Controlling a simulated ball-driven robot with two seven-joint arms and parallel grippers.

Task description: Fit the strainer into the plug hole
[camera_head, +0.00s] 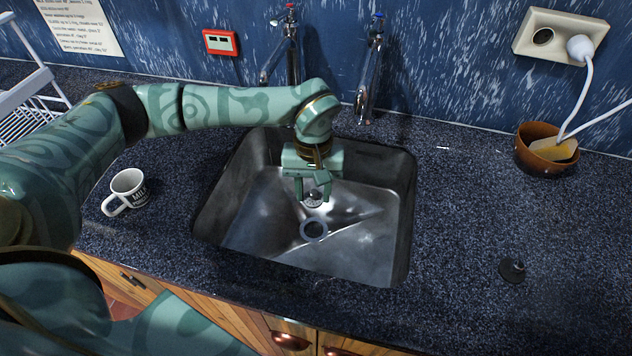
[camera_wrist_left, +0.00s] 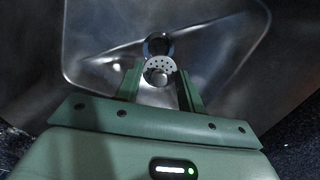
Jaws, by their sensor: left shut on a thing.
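The strainer (camera_wrist_left: 160,68) is a small round metal disc with holes. My left gripper (camera_head: 314,199) is shut on it and holds it over the sink; the strainer also shows between the fingertips in the head view (camera_head: 314,201). The plug hole (camera_head: 314,230) is a pale ring with a dark middle in the sink floor. In the head view it lies just below the strainer in the picture. In the left wrist view the plug hole (camera_wrist_left: 158,43) shows just beyond the strainer, which covers part of its near edge. The strainer looks apart from the hole. My right gripper is not in view.
The steel sink (camera_head: 396,235) is set in a dark speckled worktop. Two taps (camera_head: 369,75) stand behind it. A white mug (camera_head: 127,190) is on the left, a black plug (camera_head: 512,269) on the right, and a brown bowl (camera_head: 535,160) at the back right.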

